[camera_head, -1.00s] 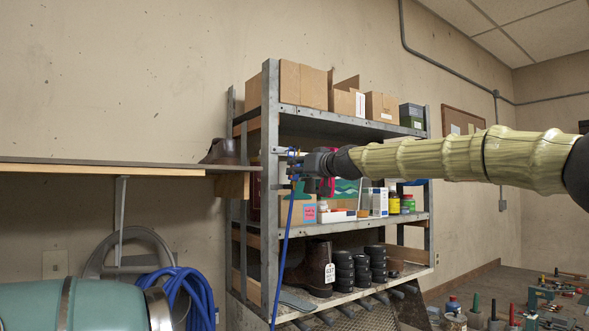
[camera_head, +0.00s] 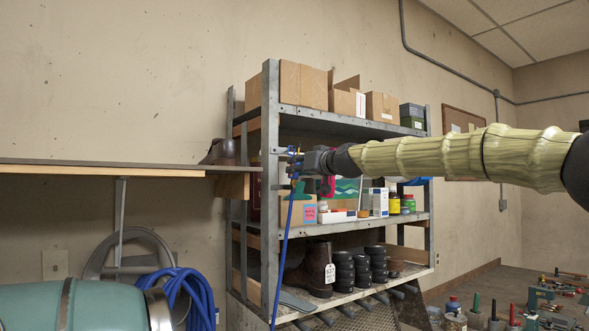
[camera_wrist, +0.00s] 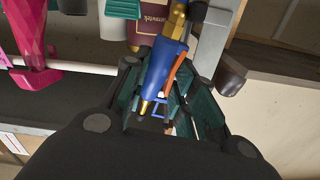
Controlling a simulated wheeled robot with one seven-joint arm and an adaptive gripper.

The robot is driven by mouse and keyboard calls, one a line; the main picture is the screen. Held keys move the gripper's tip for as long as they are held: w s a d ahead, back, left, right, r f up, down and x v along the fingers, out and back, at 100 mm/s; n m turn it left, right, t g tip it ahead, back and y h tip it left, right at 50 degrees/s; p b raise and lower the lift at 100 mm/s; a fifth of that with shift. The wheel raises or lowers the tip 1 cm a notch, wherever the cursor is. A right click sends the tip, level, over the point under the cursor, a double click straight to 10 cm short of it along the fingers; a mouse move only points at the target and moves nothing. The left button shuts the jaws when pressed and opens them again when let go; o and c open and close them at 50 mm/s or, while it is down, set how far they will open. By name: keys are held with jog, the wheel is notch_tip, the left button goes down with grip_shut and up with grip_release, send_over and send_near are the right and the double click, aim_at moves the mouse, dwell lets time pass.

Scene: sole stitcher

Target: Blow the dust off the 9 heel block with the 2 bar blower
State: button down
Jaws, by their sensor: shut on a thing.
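My gripper (camera_head: 300,160) is in front of the shelf rack's upper opening, left of centre. It is shut on a blue and brass air blower (camera_wrist: 163,65), which lies between its teal finger pads. In the head view the blower (camera_head: 291,151) is small, and a blue hose (camera_head: 285,240) hangs from it. A dark brown, heel-shaped block (camera_head: 222,151) sits on the wall shelf's right end, left of my gripper and apart from it. I cannot read a 9 on it. A dark brown piece (camera_wrist: 230,77) beside the blower in the wrist view may be the same block.
The wall shelf (camera_head: 100,171) runs to the left. The metal rack (camera_head: 271,120) holds boxes, jars, a tagged brown boot (camera_head: 318,265) and stacked black heels. Its upright is close to my gripper. A coiled blue hose (camera_head: 185,290) hangs at lower left. The wall above the shelf is clear.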

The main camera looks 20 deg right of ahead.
jog(key=shift+s+a+r, duration=0.1)
jog(key=shift+a+r, duration=0.1)
jog(key=shift+r, duration=0.15)
jog(key=shift+s, duration=0.1)
jog(key=b+v, duration=0.2)
jog(key=v, duration=0.3)
jog(key=shift+b, duration=0.3)
dwell(0.7)
jog(key=b+v, duration=0.3)
jog(key=v, duration=0.5)
jog(key=shift+b, duration=0.4)
